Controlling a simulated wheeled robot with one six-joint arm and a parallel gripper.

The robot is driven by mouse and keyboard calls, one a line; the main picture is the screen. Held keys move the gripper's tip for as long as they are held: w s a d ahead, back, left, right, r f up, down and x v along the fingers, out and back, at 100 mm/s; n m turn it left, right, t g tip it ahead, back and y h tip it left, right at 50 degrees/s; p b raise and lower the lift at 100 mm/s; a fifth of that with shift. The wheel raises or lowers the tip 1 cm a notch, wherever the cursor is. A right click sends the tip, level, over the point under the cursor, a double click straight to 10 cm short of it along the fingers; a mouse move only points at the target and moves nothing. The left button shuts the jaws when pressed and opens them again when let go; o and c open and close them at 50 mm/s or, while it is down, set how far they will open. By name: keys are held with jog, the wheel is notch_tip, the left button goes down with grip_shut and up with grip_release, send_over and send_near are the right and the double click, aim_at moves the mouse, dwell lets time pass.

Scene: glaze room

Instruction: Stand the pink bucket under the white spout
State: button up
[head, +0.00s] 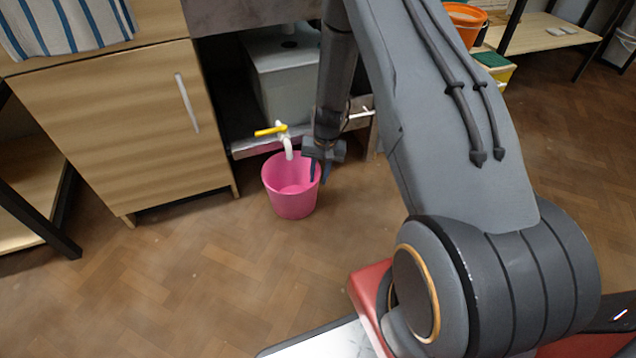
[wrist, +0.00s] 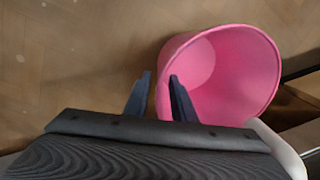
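The pink bucket (head: 291,204) stands upright on the floor, empty as far as I can see. The white spout (head: 287,147), with a yellow lever (head: 270,131), hangs down at the bucket's far side. Its tip overlaps the far part of the bucket's mouth in the head view. My gripper (head: 318,180) points down at the bucket's right rim. In the wrist view the bucket (wrist: 246,75) lies to the right, and my gripper (wrist: 160,76) has its fingers apart. One finger is outside the wall and one appears inside the mouth, with a gap at the outer finger.
A grey tank (head: 285,85) sits on a low shelf (head: 245,148) behind the bucket. A wooden cabinet (head: 115,130) stands to the left. An orange bucket (head: 464,28) and a yellow box with a green top (head: 493,60) are at upper right. The floor in front is clear.

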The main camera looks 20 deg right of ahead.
notch_tip(320, 180, up, 5)
jog(key=shift+s+d+r+p, duration=0.1)
jog(key=shift+p, duration=0.65)
jog(key=s+a+r+n, duration=0.3)
jog(key=s+a+r, duration=0.2)
jog(key=a+r, duration=0.65)
jog(key=s+a+r+n, duration=0.3)
jog(key=s+a+r, duration=0.2)
jog(key=a+r, duration=0.7)
jog(key=s+a+r+n, duration=0.1)
jog(key=s+r, duration=0.3)
jog(key=s, duration=0.5)
jog(key=s+a+r+n, duration=0.2)
jog(key=s+r, duration=0.3)
jog(key=s, duration=0.4)
jog(key=s+a+r+n, duration=0.2)
jog(key=s+r, duration=0.3)
jog(key=s, duration=0.3)
jog(key=shift+s+n+g+y, duration=0.3)
jog(key=shift+s+n, duration=0.1)
jog(key=shift+n, duration=0.2)
